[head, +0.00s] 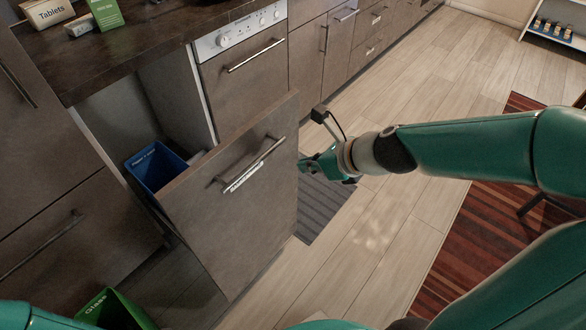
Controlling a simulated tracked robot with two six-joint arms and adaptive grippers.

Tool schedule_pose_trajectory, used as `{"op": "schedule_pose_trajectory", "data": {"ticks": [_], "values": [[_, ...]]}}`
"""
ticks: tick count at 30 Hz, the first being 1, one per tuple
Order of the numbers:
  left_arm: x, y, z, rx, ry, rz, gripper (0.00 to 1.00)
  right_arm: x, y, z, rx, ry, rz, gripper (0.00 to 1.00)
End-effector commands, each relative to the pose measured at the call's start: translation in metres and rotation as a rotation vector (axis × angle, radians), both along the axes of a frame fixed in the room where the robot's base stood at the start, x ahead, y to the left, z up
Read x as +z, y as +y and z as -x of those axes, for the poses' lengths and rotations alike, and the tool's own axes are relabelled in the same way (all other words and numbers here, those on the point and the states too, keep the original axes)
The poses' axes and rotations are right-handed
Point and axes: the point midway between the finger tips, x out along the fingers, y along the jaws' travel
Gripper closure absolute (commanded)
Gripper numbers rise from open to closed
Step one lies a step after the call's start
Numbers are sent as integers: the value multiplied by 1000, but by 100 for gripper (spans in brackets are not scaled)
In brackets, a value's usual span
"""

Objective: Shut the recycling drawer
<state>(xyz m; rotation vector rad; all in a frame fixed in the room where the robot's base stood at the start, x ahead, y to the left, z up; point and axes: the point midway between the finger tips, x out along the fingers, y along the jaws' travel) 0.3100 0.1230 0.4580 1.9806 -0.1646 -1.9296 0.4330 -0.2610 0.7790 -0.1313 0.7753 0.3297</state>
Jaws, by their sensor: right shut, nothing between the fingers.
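The recycling drawer (225,225) is pulled out from the cabinet under the counter, and its front panel stands well clear of the cabinet. A metal bar handle (252,165) with a white label runs across the panel. A blue bin (155,168) shows inside the drawer behind the panel. My right gripper (306,164) is shut and empty at the right edge of the drawer front, near the handle's right side. I cannot tell whether it touches the panel. My left gripper is not in view.
A dishwasher (245,75) and more closed cabinets stand to the right of the drawer. A green bin labelled Glass (112,312) stands on the floor at bottom left. A grey mat (325,205) and a striped rug (455,250) lie on the floor. The counter (140,45) holds several boxes.

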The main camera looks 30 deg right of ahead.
Motion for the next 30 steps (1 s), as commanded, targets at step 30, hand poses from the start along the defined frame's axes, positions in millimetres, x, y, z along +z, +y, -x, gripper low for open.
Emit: {"op": "schedule_pose_trajectory", "data": {"ticks": [30], "values": [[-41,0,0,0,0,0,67,-65,36,-98,4,1,6,100]]}}
